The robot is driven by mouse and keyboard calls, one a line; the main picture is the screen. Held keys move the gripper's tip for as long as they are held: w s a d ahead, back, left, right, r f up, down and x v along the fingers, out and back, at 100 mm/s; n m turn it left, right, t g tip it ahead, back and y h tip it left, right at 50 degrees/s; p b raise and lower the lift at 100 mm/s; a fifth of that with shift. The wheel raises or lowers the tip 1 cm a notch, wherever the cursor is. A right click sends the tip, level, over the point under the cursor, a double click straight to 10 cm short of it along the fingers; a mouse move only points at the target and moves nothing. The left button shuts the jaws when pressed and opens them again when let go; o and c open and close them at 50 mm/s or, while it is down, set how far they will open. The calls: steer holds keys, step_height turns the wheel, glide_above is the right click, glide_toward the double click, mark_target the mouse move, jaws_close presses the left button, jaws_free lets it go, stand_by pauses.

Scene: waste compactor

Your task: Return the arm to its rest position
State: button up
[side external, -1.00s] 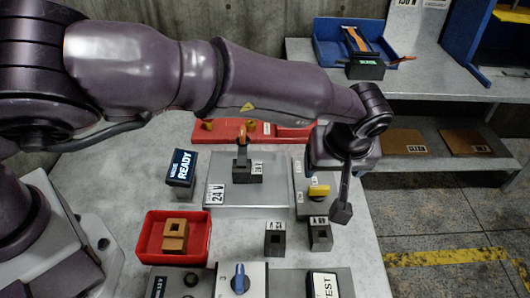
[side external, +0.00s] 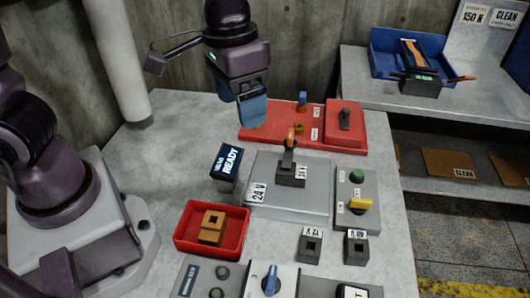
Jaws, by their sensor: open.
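My gripper (side external: 252,112) points down at the back of the table, over or just in front of the left end of a red base (side external: 345,142). Its lower end looks blue-grey, and the fingertips are hard to make out. I see nothing held in it. My upper arm rises out of the top of the picture, and my base stands at the left.
A grey 24 V plate (side external: 290,200) with a dark block and an orange-tipped lever lies mid-table. A READY display (side external: 227,165), a red tray (side external: 185,240) with tan blocks, a yellow-knob panel (side external: 360,190) and dark sockets (side external: 310,247) surround it. A concrete wall (side external: 300,40) stands behind.

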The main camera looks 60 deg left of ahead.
steer(key=s+a+r+n+t, duration=0.1)
steer(key=s+a+r+t, duration=0.4)
steer(key=s+a+r, duration=0.3)
steer(key=shift+s+a+y, duration=0.3)
steer(key=shift+s+a, duration=0.4)
steer(key=shift+s, duration=0.05)
stand_by(1.0)
